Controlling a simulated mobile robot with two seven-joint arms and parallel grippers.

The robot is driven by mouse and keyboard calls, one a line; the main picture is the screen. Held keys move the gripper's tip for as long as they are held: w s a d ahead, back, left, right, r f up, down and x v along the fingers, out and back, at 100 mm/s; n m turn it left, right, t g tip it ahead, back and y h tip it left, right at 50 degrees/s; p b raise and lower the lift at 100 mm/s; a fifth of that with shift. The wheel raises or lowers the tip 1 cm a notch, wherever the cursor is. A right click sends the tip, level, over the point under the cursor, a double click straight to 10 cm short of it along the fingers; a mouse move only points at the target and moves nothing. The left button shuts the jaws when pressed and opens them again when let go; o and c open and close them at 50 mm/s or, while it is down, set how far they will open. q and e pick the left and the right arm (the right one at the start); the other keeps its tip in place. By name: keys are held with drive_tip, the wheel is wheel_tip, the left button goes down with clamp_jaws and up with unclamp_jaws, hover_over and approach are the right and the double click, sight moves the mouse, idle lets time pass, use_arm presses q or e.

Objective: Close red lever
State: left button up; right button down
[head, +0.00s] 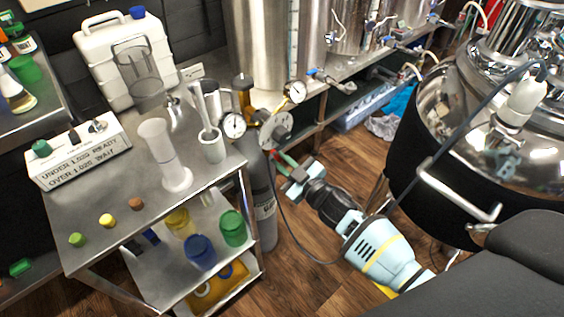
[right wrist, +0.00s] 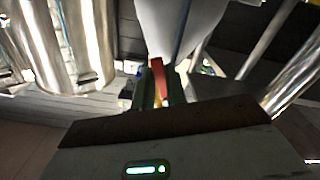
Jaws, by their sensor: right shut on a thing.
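A grey gas cylinder (head: 264,222) stands beside the steel cart, with round gauges (head: 234,125) at its top. The red lever (right wrist: 158,76) shows upright in the right wrist view, between the two dark green fingers. In the head view only a small red part of it shows near the cylinder top, mostly hidden by my gripper. My right gripper (head: 287,171) reaches in from the lower right and is shut on the red lever; its fingers also show in the right wrist view (right wrist: 160,97). My left gripper is not in view.
The steel cart (head: 110,212) on the left holds a white jug (head: 97,66), a tall cylinder (head: 160,148) and a labelled box (head: 80,155). A large shiny kettle (head: 430,130) with a handle stands on the right. Wooden floor (head: 310,255) is open between them.

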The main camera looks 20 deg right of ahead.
drive_tip(key=r+n, duration=0.1)
drive_tip(key=n, duration=0.3)
drive_tip(key=d+r+n, duration=0.1)
drive_tip(key=n, duration=0.3)
drive_tip(key=d+r+n+p, duration=0.1)
drive_tip(key=n, duration=0.4)
drive_tip(key=shift+w+d+r, duration=0.1)
drive_tip(key=shift+w+r, duration=0.15)
drive_tip(key=shift+w, duration=0.15)
idle(0.3)
drive_tip(key=c, duration=1.4)
unclamp_jaws()
drive_tip(key=shift+r, duration=0.1)
drive_tip(key=shift+c, duration=0.2)
